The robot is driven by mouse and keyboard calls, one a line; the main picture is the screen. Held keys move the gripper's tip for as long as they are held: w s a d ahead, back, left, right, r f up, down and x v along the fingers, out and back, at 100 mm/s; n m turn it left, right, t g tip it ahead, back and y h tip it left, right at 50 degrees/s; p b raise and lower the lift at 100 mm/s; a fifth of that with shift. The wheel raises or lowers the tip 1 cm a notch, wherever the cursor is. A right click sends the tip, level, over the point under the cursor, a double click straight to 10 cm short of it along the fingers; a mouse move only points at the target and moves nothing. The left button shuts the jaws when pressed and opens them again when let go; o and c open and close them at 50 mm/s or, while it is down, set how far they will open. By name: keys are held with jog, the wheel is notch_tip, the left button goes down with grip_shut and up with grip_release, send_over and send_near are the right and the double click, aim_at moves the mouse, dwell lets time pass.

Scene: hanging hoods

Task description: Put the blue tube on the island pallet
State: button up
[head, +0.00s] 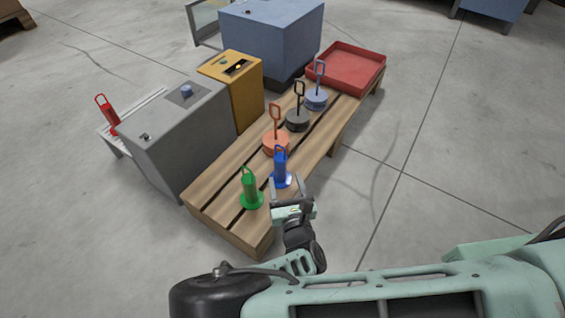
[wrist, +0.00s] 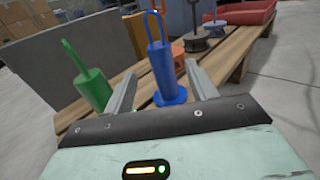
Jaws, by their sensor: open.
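The blue tube (head: 281,164) stands upright on its round base, with a loop handle on top, near the front right edge of a slatted wooden pallet-like bench (head: 228,176). My gripper (head: 286,187) is open and empty, just in front of the tube. In the wrist view, the blue tube (wrist: 161,72) stands upright between the two spread fingers, a little beyond them. I see no contact. Part of its base is close to the right finger. I cannot tell whether this bench is the island pallet.
A green tube (head: 250,188) stands close on the left. Orange (head: 276,144), black (head: 297,120) and blue-grey (head: 316,98) handled discs and a red tray (head: 346,68) are farther along. Grey (head: 180,135), yellow (head: 232,90) and blue (head: 268,40) boxes stand behind. Floor at right is clear.

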jog(key=s+d+r+m+g+h, duration=0.9)
jog(key=d+r+m+g+h, duration=0.35)
jog(key=m, duration=0.55)
jog(key=s+a+r+m+g+y, duration=0.1)
jog(key=s+r+m+g+y, duration=0.1)
jog(key=s+r+m+y, duration=0.3)
jog(key=s+a+r+m+g+y, duration=0.1)
jog(key=s+r+m+g+y, duration=0.2)
jog(key=r, duration=1.1)
jog(key=shift+s+a+m+y, duration=0.4)
jog(key=shift+s+m+y, duration=1.1)
jog(key=shift+m, duration=0.4)
